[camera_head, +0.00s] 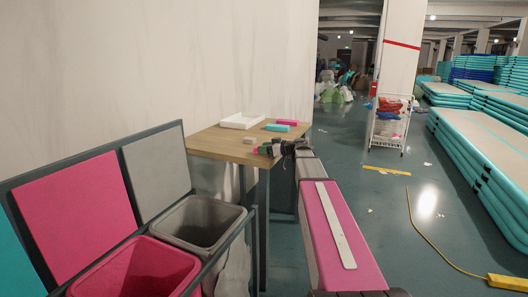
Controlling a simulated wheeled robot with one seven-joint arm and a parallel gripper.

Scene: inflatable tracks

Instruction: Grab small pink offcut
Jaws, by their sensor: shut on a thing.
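A small pink offcut (256,150) shows at the tips of my gripper (263,149), at the front right edge of the wooden table (215,145). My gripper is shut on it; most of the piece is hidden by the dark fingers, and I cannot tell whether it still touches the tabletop. A longer pink piece (287,122) lies farther back on the table, apart from my gripper.
A teal piece (277,127), a beige piece (249,139) and a white tray (241,120) are on the table. A pink bin (138,268) and a grey bin (203,222) stand front left. A white cart (390,128) and teal stacks (490,160) stand right, beyond open floor.

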